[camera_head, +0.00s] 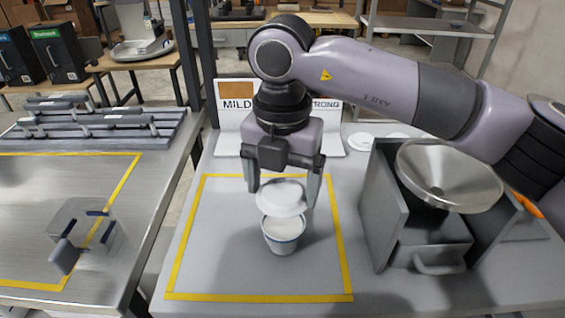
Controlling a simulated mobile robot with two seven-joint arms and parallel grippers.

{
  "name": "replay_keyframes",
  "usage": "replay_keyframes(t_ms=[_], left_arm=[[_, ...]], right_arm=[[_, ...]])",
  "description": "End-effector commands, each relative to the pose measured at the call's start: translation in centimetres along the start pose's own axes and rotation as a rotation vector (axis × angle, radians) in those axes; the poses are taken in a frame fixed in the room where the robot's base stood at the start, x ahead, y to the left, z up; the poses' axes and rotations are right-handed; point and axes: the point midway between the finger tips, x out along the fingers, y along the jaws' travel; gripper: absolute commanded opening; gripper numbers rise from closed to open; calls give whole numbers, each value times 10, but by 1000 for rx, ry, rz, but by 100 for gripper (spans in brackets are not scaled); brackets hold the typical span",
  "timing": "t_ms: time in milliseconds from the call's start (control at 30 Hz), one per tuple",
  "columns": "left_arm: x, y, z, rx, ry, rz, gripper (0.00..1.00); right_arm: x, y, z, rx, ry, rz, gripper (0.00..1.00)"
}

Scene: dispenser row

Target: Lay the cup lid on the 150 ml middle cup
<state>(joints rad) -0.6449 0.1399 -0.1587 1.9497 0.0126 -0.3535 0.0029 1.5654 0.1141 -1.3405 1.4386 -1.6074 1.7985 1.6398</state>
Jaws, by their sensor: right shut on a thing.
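The white cup lid (282,197) is between the fingers of my right gripper (281,200), which is shut on it. The lid is above and slightly behind the rim of a white cup (283,238) with a dark band. The cup stands upright on the grey table inside the yellow outline, and its pale contents show below the lid. Whether the lid touches the cup's rim I cannot tell. No size mark on the cup is readable. My left gripper is not in view.
A grey dispenser box with a metal funnel (448,175) stands right of the cup. White lids (361,141) lie at the back. A sign reading MILD (237,104) stands behind my gripper. A steel table (60,215) with a clear box is at left. The yellow outline's front is clear.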

Motion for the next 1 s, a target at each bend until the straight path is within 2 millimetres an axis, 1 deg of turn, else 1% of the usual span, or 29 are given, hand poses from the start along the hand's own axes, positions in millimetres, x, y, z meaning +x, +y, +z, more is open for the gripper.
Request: replay_keyframes(t_ms=[133,267,600,700,1000], left_arm=[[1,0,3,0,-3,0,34],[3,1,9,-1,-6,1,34],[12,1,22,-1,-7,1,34],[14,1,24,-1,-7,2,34],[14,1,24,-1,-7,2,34]], right_arm=[[3,0,0,10,0,0,57],[11,0,0,10,1,0,57],[40,0,0,9,1,0,57],[45,0,0,9,1,0,57],[47,0,0,8,0,1,57]])
